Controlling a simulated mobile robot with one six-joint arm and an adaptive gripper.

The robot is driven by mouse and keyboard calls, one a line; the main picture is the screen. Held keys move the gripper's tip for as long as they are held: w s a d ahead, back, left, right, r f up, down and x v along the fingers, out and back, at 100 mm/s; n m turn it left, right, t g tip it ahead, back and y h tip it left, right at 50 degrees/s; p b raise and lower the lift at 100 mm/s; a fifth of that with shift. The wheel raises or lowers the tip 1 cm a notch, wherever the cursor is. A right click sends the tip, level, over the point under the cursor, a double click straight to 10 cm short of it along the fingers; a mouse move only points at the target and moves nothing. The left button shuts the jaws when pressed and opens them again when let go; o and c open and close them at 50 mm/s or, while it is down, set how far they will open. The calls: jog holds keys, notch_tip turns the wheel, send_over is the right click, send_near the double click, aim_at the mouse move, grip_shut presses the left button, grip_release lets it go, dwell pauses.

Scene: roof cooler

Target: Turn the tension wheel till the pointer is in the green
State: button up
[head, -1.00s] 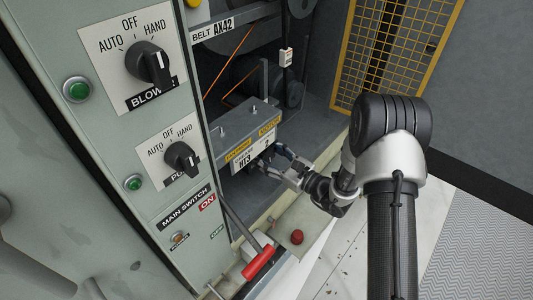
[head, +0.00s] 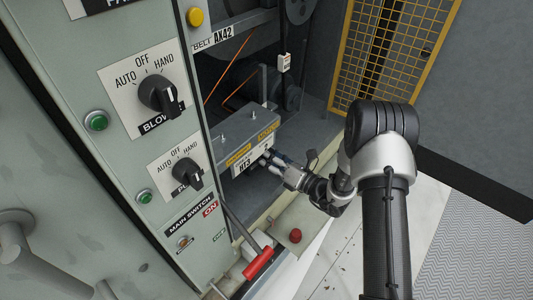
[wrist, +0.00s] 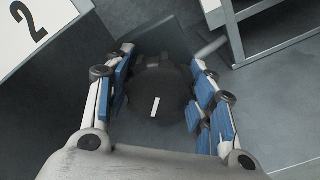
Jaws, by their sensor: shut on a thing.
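The tension wheel (wrist: 158,98) is a dark round knob with a white line on its face in the wrist view. My gripper (wrist: 160,72) has its blue-padded fingers on either side of the wheel and is shut on it. I cannot make out a pointer or a green band in either view.
The open cabinet bay holds an orange belt (head: 229,70) and the grey box (head: 240,130). A red-handled lever (head: 258,263) and a red button (head: 295,236) are below my gripper. The switch panel (head: 165,130) stands to the left, a yellow mesh guard (head: 390,50) behind.

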jog(key=shift+f+m+p, duration=0.1)
jog(key=shift+m+p, duration=0.45)
jog(key=shift+m, duration=1.45)
jog(key=o, duration=1)
jog(key=shift+o, duration=0.2)
jog(key=v, duration=1.2)
